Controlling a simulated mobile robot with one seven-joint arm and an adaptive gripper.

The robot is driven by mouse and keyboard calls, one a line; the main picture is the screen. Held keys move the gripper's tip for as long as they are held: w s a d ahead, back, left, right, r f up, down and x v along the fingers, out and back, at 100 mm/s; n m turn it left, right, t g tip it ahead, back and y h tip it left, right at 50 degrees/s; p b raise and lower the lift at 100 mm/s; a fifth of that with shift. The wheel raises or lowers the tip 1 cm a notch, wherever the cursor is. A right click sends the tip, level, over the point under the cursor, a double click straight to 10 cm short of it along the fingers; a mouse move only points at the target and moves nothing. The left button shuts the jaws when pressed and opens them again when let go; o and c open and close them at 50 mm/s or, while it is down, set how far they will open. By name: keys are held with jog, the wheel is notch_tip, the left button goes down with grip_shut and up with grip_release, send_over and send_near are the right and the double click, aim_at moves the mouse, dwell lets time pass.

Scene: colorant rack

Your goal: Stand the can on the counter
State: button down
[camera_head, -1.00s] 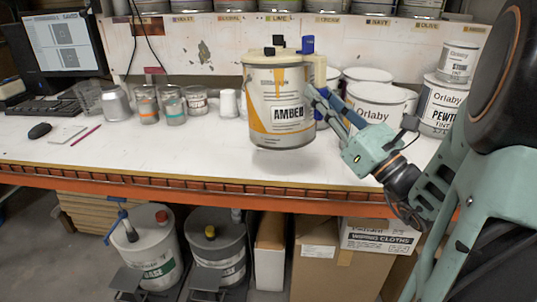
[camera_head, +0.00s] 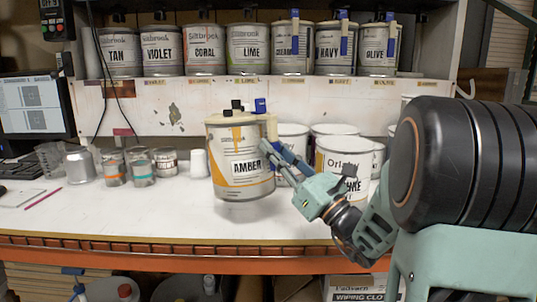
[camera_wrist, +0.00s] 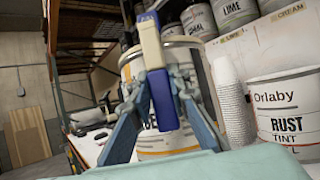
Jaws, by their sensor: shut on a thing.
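The can, labelled AMBER (camera_head: 238,172), is a white and orange paint can with a dark lid fitting and a blue-topped handle. It hangs over the white counter (camera_head: 120,221), tilted slightly, with its base apparently just above the surface. My gripper (camera_head: 272,156) reaches it from the right and is shut on its upright handle. In the wrist view my gripper (camera_wrist: 160,105) has its two blue-grey fingers closed around the blue and cream handle (camera_wrist: 155,75). The can body (camera_wrist: 130,73) is behind, partly hidden by the fingers.
White Orlaby tubs (camera_head: 336,150) crowd the counter to the right, behind my arm. Small tins (camera_head: 140,167), a glass beaker (camera_head: 50,160) and white cups (camera_head: 198,163) stand to the left. A shelf of labelled cans (camera_head: 248,50) is above.

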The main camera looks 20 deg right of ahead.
aim_at(274, 182)
jog(key=w+f, duration=0.2)
jog(key=w+f+b, duration=0.2)
jog(key=w+f, duration=0.1)
jog(key=shift+w+d+f, duration=0.3)
jog(key=shift+w+d, duration=0.05)
jog(key=shift+d, duration=0.05)
notch_tip(274, 182, down, 4)
jog(key=shift+w+r+b, duration=0.1)
jog(key=shift+w+b, duration=0.05)
jog(key=shift+b, duration=0.7)
jog(key=c, duration=2.2)
grip_release()
jog(key=shift+f, duration=0.4)
jog(key=o, duration=0.3)
jog(key=shift+w, duration=0.15)
jog(key=shift+o, duration=0.4)
jog(key=shift+r, duration=0.25)
jog(key=shift+d, duration=0.1)
jog(key=shift+s+d+f+p, duration=0.1)
jog(key=shift+s+p, duration=0.2)
jog(key=shift+s, duration=0.05)
jog(key=s+d+p, duration=0.1)
jog(key=s+d, duration=0.4)
jog(key=s, duration=0.6)
jog(key=shift+d+p, duration=0.3)
jog(key=shift+p, duration=0.05)
jog(key=shift+f, duration=0.1)
